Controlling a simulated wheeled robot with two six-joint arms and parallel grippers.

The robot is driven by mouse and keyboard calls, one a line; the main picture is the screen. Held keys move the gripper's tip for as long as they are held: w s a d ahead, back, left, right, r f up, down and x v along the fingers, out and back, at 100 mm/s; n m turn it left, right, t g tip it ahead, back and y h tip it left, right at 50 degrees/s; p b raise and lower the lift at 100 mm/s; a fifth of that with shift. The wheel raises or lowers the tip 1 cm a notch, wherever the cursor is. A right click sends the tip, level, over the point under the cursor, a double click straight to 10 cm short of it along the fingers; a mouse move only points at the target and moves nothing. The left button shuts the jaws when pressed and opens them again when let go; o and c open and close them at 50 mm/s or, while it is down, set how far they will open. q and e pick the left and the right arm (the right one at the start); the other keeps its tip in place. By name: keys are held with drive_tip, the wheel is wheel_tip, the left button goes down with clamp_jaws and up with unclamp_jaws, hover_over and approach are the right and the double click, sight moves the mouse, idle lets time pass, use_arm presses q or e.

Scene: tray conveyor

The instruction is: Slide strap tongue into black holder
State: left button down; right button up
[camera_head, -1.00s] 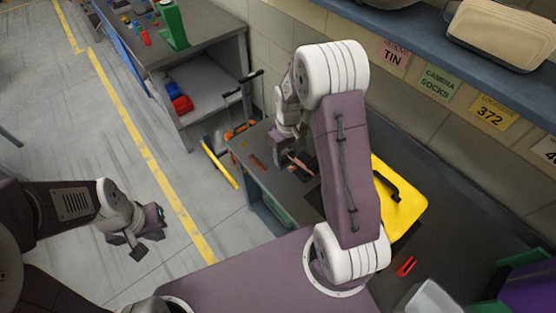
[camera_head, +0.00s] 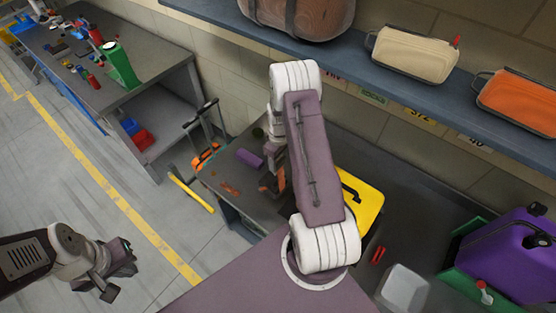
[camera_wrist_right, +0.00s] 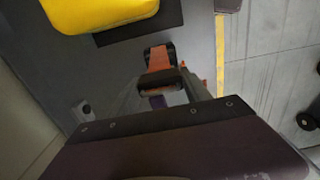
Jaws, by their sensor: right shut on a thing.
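An orange-brown strap piece (camera_wrist_right: 158,62) shows in the right wrist view, with a dark clasp-like part (camera_wrist_right: 150,50) around its far end; this may be the black holder. My right gripper (camera_wrist_right: 160,84) is shut on the strap at its near end. In the head view, my right gripper (camera_head: 268,184) is low over the left end of the dark bench, partly hidden by my own arm. Whether the tongue is inside the holder cannot be told. My left gripper (camera_head: 95,290) is open and empty above the floor at the lower left.
A yellow case (camera_head: 361,205) with a dark handle lies on the bench (camera_head: 385,170) right of my right arm. A purple roll (camera_head: 248,158) and brown pieces (camera_head: 230,188) lie at the bench's left end. A purple canister (camera_head: 515,255) stands at the right. A shelf (camera_head: 345,60) overhangs the bench.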

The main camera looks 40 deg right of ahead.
sight(279, 168)
wheel_tip(279, 168, down, 4)
drive_tip(key=b, duration=0.3)
drive_tip(key=shift+s+f, duration=0.1)
drive_tip(key=shift+f+b, duration=0.3)
drive_tip(key=shift+f, duration=0.1)
drive_tip(key=shift+f+b, duration=2.05)
drive_tip(key=shift+f, duration=0.5)
idle(0.6)
drive_tip(key=o, duration=1.5)
drive_tip(key=shift+r, duration=0.1)
